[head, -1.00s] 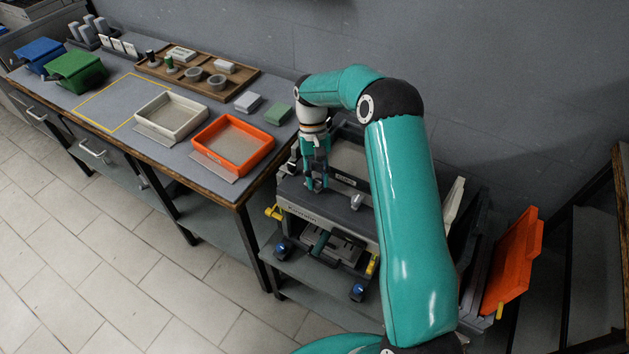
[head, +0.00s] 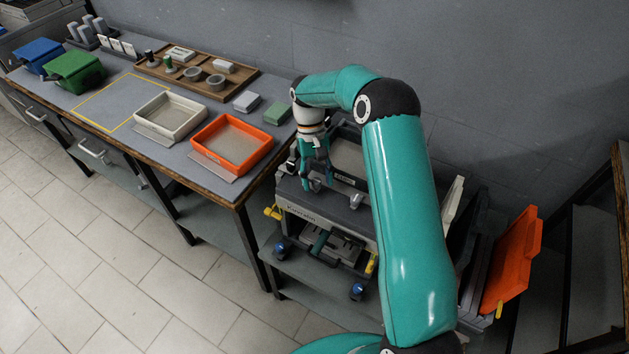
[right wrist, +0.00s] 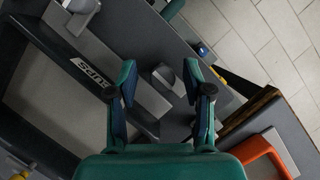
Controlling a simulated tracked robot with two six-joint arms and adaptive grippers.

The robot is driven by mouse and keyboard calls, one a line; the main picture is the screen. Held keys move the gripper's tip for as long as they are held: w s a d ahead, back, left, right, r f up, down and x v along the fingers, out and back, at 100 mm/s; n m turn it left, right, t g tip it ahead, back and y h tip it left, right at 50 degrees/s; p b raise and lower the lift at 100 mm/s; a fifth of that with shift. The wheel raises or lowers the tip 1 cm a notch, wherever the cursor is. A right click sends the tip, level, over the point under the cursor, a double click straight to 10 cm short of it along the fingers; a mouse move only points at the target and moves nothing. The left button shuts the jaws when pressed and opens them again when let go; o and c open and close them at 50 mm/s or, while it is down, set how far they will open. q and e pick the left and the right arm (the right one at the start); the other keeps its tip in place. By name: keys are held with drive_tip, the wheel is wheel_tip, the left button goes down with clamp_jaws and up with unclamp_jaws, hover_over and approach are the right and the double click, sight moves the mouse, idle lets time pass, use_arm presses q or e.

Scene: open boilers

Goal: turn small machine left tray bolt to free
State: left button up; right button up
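The small machine (head: 332,222) stands right of the workbench, with a dark-rimmed tray (head: 346,181) in its top. In the right wrist view the labelled tray rim (right wrist: 92,75) runs along the left. My right gripper (head: 316,186) points down over the machine's front left top. In the right wrist view my right gripper (right wrist: 160,72) is open, a finger on each side of the grey left tray bolt (right wrist: 150,99). I cannot tell whether a finger touches it. The other grey bolt (head: 356,201) sits farther right, apart from the gripper. My left gripper is out of view.
The workbench left of the machine holds an orange tray (head: 268,153), a white tray (head: 143,128) and a wooden tray (head: 248,86) of small parts. An orange panel (head: 512,262) leans at the right. A wall is close behind; the tiled floor in front is clear.

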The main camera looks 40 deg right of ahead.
drive_tip(key=shift+w+r, duration=0.1)
drive_tip(key=shift+w+r, duration=0.1)
drive_tip(key=shift+r, duration=0.1)
drive_tip(key=v, duration=1.1)
idle(0.3)
